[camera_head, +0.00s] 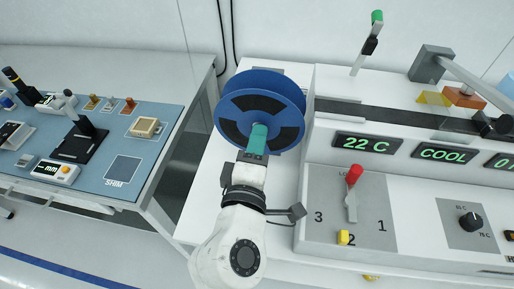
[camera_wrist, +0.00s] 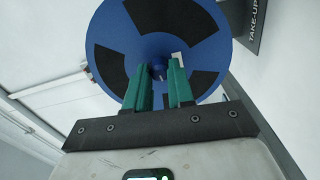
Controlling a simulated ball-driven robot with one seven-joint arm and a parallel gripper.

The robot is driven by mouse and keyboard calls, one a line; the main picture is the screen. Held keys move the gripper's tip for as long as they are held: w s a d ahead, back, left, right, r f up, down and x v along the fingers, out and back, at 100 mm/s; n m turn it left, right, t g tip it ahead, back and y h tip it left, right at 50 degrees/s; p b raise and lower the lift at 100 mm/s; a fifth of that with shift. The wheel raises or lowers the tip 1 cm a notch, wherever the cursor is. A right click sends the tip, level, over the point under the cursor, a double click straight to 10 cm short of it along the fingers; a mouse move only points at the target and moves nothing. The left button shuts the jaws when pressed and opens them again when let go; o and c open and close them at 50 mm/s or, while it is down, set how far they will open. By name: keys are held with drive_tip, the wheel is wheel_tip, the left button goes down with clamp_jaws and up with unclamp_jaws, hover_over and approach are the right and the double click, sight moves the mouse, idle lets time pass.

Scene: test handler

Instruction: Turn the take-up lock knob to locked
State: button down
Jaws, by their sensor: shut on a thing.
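The blue take-up reel (camera_head: 272,82) with black windows stands at the left end of the white machine; it fills the top of the wrist view (camera_wrist: 150,48). My gripper (camera_head: 259,130) reaches to the reel's middle, its teal fingers at the hub; they also show in the wrist view (camera_wrist: 158,70). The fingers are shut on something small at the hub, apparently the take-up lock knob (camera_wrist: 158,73). Only a small dark tip shows between the fingers, so I cannot tell its turn position. A small pale piece (camera_wrist: 178,57) shows by the right finger.
A dark TAKE-UP sign (camera_wrist: 258,25) is right of the reel. The machine's panel has a red-handled lever (camera_head: 353,185), a yellow part (camera_head: 344,237) and a black knob (camera_head: 470,220). A blue-topped bench (camera_head: 85,112) stands left, across a gap.

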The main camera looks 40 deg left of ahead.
drive_tip(key=shift+a+f+m+b, duration=0.1)
drive_tip(key=shift+f+m+b, duration=0.05)
drive_tip(key=shift+m+b, duration=1.75)
drive_tip(key=shift+d+f+m+b, duration=0.15)
drive_tip(key=shift+m+b, duration=1.1)
drive_tip(key=shift+m, duration=1.25)
drive_tip(key=shift+a+f+m+b, duration=0.15)
drive_tip(key=shift+m+b, duration=1.45)
drive_tip(key=shift+m, duration=0.6)
drive_tip(key=c, duration=1)
unclamp_jaws()
drive_tip(key=shift+r, duration=0.1)
drive_tip(key=shift+s, duration=0.15)
